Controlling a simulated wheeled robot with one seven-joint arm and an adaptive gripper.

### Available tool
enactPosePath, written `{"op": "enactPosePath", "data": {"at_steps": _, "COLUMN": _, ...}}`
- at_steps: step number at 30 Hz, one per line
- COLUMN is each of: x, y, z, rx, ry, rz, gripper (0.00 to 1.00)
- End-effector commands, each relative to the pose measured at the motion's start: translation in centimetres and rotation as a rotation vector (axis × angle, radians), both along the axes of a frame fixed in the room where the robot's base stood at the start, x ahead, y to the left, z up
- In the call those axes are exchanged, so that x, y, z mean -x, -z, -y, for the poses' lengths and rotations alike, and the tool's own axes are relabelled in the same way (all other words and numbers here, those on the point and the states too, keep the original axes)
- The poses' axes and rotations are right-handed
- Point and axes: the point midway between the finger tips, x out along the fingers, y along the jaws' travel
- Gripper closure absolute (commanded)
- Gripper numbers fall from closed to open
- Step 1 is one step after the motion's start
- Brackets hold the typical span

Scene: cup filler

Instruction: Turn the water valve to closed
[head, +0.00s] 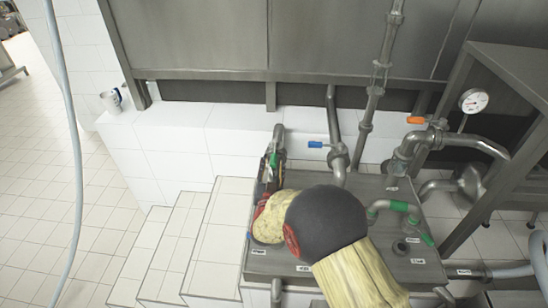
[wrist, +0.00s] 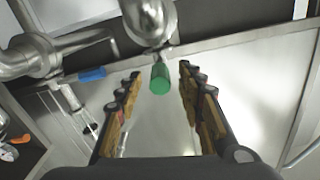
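Several lever handles sit on the steel pipework, and I cannot read which one is marked as water. A green handle (wrist: 160,79) hangs from a steel valve body in the wrist view, pointing toward me. My gripper (wrist: 160,72) is open, with one finger on each side of this green handle and a gap on both sides. In the head view my gripper (head: 273,150) is at the wall ledge, and some green shows by its fingers. A blue handle (head: 316,144) lies to its right; it also shows in the wrist view (wrist: 92,74).
An orange handle (head: 415,120) and a pressure gauge (head: 473,101) are at the right. A pipe with green sections (head: 388,205) stands on the steel counter (head: 262,262). A can (head: 110,101) is on the white tiled ledge (head: 170,114). Tiled steps (head: 165,245) lie left of my arm.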

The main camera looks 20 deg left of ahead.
Motion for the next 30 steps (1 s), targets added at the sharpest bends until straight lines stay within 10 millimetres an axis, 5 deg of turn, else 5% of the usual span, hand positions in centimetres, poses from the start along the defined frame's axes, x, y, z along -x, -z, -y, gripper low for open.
{"op": "enactPosePath", "data": {"at_steps": 9, "x": -3.7, "y": 0.0, "z": -0.8, "rx": 0.0, "ry": 0.0, "rz": -0.001, "gripper": 0.62}}
{"op": "enactPosePath", "data": {"at_steps": 19, "x": -4.1, "y": 0.0, "z": -0.9, "rx": 0.001, "ry": -0.001, "rz": -0.001, "gripper": 0.62}}
{"op": "enactPosePath", "data": {"at_steps": 30, "x": -4.1, "y": 0.0, "z": -0.9, "rx": 0.0, "ry": -0.001, "rz": -0.001, "gripper": 0.82}}
